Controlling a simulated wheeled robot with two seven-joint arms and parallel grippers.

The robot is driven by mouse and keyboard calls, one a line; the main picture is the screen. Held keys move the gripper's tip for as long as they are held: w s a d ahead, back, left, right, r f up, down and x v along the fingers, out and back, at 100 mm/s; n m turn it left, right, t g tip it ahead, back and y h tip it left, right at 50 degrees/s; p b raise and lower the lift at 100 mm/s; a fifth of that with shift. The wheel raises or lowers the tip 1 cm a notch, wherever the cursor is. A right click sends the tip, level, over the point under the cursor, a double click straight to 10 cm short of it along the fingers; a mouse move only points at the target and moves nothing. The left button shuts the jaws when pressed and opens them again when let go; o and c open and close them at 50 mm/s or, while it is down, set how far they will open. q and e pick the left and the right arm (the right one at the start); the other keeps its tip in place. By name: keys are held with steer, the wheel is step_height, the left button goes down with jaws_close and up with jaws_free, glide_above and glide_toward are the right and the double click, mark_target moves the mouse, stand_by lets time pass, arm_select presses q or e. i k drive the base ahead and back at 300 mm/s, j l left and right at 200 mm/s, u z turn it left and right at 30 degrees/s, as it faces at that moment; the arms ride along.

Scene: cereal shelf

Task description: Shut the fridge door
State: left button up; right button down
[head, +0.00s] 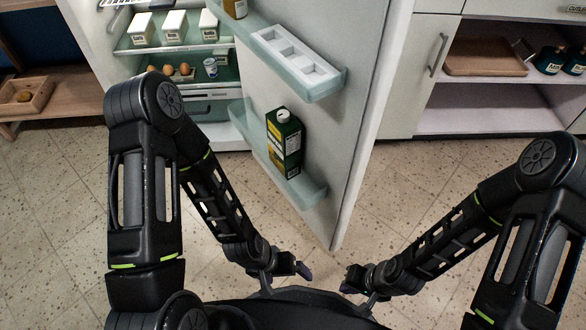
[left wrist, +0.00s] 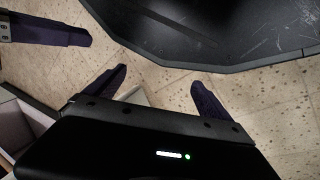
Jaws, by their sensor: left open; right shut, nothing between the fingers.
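The fridge door (head: 352,105) stands wide open in the head view, its inner side facing me, with two door shelves. A green and black carton (head: 284,142) stands on the lower door shelf. The fridge inside (head: 180,50) shows to the left of the door. My left gripper (head: 302,272) is low, in front of and below the door's bottom corner, apart from it. In the left wrist view its two fingers (left wrist: 160,85) are spread with only floor between them. My right gripper (head: 348,283) is low, to the right of the left one, shut and empty.
Fridge shelves hold white cartons (head: 174,26), eggs (head: 168,69) and a small cup (head: 211,68). To the right is an open cabinet (head: 470,121) with a wooden board (head: 486,57). A wooden crate (head: 25,97) is at far left. The tiled floor (head: 410,185) right of the door is clear.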

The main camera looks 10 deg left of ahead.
mark_target(332, 64)
steer(key=l+u, duration=0.45)
steer(key=l, duration=0.3)
steer(key=k+l+u, duration=0.1)
steer(key=l+u, duration=0.35)
steer(key=l, duration=0.25)
steer(key=i+l+u, duration=0.25)
steer(key=l+u, duration=0.3)
steer(key=l, duration=0.15)
steer(key=i+l+u, duration=0.25)
steer(key=l, duration=0.2)
steer(key=l+u, duration=0.25)
steer(key=l, duration=0.15)
